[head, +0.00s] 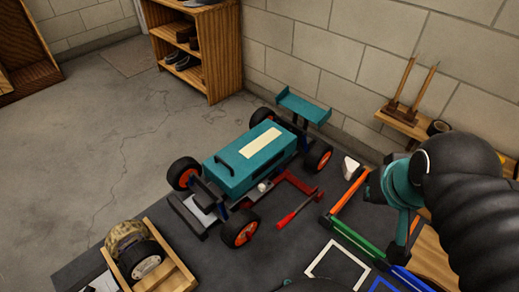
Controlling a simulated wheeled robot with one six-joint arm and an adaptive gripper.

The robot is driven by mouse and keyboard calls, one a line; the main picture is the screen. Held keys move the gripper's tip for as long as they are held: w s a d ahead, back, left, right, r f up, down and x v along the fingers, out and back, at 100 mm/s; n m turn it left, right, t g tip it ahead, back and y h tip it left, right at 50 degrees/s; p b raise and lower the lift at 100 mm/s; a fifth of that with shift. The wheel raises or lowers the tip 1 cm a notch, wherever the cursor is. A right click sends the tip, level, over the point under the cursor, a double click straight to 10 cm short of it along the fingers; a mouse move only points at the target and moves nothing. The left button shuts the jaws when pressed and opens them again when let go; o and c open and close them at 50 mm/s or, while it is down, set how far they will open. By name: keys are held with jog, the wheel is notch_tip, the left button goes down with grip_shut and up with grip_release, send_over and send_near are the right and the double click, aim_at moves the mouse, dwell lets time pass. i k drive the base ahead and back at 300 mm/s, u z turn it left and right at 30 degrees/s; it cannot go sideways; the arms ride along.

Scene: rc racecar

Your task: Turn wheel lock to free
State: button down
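A teal-bodied racecar (245,162) with orange-rimmed black wheels and a teal rear wing (303,107) stands on the dark mat (190,262). A red angled bar (297,181) lies along the car's near right side, and a red-handled lever (294,213) lies beside it. Which of these red parts is the wheel lock I cannot tell. A small white knob (264,187) sits low on the car's side. My gripper (373,192), teal and black, is at the right, apart from the car. Its fingers are small and partly hidden by my arm, so their opening is unclear.
A wooden crate (183,273) holding a spare wheel (145,265) is at the lower left. Orange and green bars (347,190) and a white block (350,167) lie between car and arm. A wooden shelf (222,45) and a wall rack (402,124) stand behind.

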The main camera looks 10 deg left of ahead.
aim_at(248, 235)
jog(key=z, duration=0.55)
jog(key=k, duration=1.3)
jog(key=u, duration=0.25)
jog(key=i, duration=0.75)
jog(key=u, duration=0.35)
